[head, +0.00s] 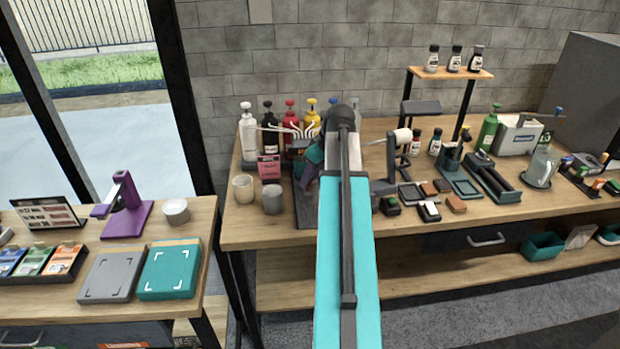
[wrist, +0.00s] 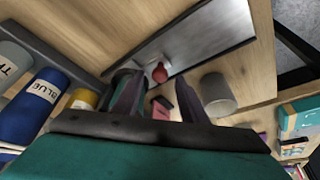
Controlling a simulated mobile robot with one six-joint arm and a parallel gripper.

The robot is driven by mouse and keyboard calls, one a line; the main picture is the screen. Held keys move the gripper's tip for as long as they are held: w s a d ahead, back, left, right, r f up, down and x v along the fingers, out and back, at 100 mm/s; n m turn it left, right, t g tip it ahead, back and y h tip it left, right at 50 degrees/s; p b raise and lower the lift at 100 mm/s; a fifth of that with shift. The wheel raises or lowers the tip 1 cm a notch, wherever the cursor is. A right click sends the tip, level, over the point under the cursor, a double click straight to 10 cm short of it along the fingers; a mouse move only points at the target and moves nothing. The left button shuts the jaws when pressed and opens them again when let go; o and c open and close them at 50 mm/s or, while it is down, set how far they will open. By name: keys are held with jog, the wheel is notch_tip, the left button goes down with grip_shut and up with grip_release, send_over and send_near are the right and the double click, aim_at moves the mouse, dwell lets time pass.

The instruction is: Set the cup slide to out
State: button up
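In the wrist view, a long grey metal plate (wrist: 205,45) with a dark edge lies ahead of my gripper (wrist: 155,80). A small round red knob (wrist: 160,72) shows on it, between my fingertips or just past them. This may be the cup slide, but I cannot tell its setting. My two dark fingers stand apart with nothing visibly held; contact with the knob is unclear. In the head view, my arm hides most of the plate area beside the pump bottles. A grey cup (head: 272,200) stands left of it and shows in the wrist view (wrist: 217,93).
Several pump bottles (head: 248,133) stand at the back of the bench. A pink sign (head: 269,168) and a paler cup (head: 243,188) are left of my arm.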

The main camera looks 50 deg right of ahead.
jog(key=shift+x, duration=0.85)
grip_shut()
